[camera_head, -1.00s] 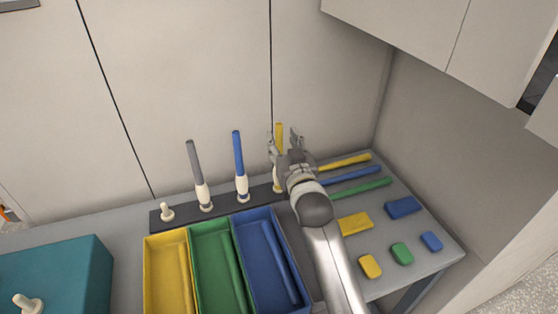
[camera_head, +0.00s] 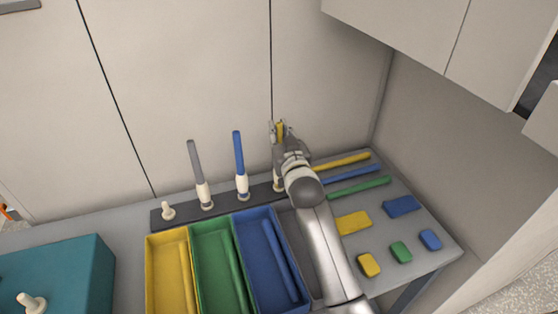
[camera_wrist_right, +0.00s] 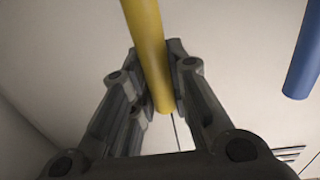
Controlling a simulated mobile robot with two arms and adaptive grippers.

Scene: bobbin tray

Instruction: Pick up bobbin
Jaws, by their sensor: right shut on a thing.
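The yellow bobbin (camera_head: 280,129) is a slim rod at the right end of the dark rack (camera_head: 225,207). My right gripper (camera_head: 278,127) is around its upper part and shut on it. In the right wrist view the yellow bobbin (camera_wrist_right: 146,40) runs between the two fingers (camera_wrist_right: 158,85). My arm hides most of its lower end in the head view, so I cannot tell whether it is clear of its peg. A blue bobbin (camera_head: 239,152) and a grey bobbin (camera_head: 194,162) stand upright on the rack to the left. My left gripper is not in view.
Yellow (camera_head: 150,280), green (camera_head: 196,270) and blue (camera_head: 240,240) trays stand in front of the rack. Coloured rods and several small blocks lie on the right of the table. A teal box (camera_head: 80,260) is at left; a wall stands close behind.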

